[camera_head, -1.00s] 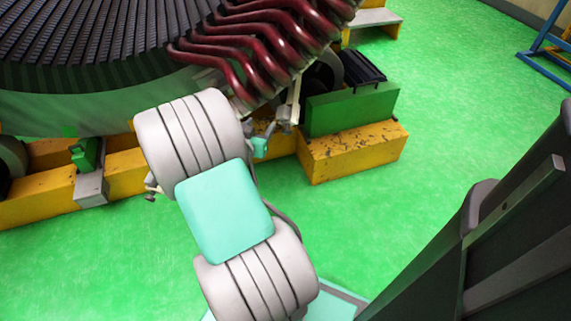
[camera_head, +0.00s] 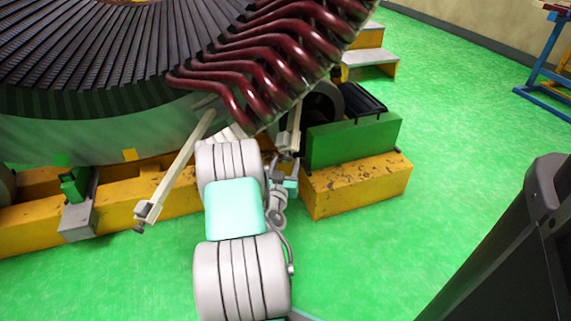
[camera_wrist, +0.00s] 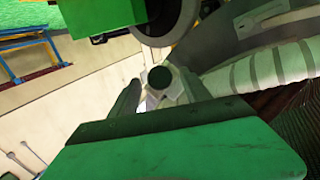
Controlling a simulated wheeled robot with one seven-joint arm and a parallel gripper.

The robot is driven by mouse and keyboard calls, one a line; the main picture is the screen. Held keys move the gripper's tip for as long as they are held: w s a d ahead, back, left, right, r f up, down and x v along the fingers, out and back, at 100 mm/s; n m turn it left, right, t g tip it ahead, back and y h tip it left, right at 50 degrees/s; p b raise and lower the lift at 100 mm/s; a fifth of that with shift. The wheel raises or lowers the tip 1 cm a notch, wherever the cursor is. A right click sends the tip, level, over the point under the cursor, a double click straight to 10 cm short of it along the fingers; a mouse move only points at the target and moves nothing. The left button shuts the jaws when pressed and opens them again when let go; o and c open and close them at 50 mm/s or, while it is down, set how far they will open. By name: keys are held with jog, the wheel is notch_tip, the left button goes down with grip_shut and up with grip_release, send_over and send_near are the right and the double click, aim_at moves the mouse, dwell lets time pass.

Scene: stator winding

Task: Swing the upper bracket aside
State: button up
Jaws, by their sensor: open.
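Two cream brackets hang below the stator's red coil ends. One bracket (camera_head: 181,163) slants out to the lower left, with a metal clamp at its free end. The other, shorter bracket (camera_head: 294,128) hangs steeply just below the coils at centre right. I cannot tell for sure which is the upper one. My gripper (camera_head: 286,163) is at the lower end of the shorter bracket. In the wrist view my open fingers (camera_wrist: 162,92) stand on either side of a pale metal end with a dark round knob (camera_wrist: 159,77). Contact cannot be told.
The stator (camera_head: 90,125) with red coils (camera_head: 265,60) fills the upper left, close to my arm. A green block (camera_head: 352,138) on a yellow base (camera_head: 355,183) stands right of my gripper. Yellow beams run left.

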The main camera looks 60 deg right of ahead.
grip_shut()
dwell(0.6)
dwell(0.8)
